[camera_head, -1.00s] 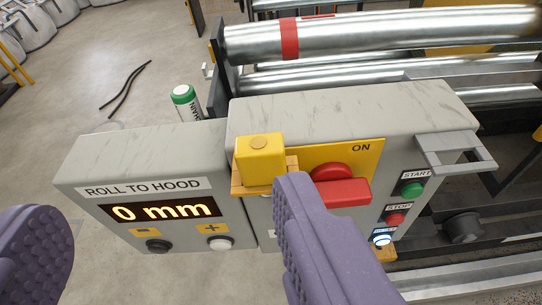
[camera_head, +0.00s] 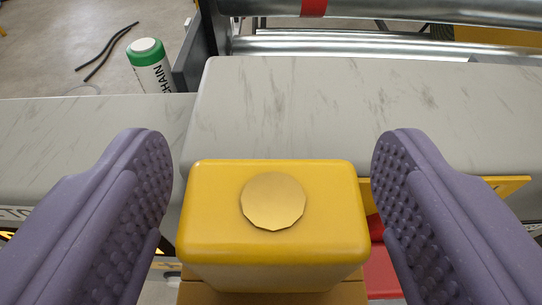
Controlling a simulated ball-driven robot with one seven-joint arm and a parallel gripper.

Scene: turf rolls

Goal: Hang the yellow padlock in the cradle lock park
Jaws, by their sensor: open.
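The yellow padlock (camera_head: 210,215) is a block with rounded edges and a round brass disc on its top face. It sits at the bottom middle of the view, on a tan-orange holder (camera_head: 270,293) at the front of the grey control box. My gripper (camera_head: 272,190) is open, with one purple studded finger on each side of the padlock. Gaps show between both fingers and the padlock, wider on neither side by much. No shackle can be seen. I cannot tell which part is the cradle lock park.
The grey control box (camera_head: 300,110) spans the view behind the padlock. A red switch part (camera_head: 382,275) and yellow plate (camera_head: 505,186) show beside the right finger. A green-capped chain can (camera_head: 150,65) and steel rollers (camera_head: 400,12) stand beyond.

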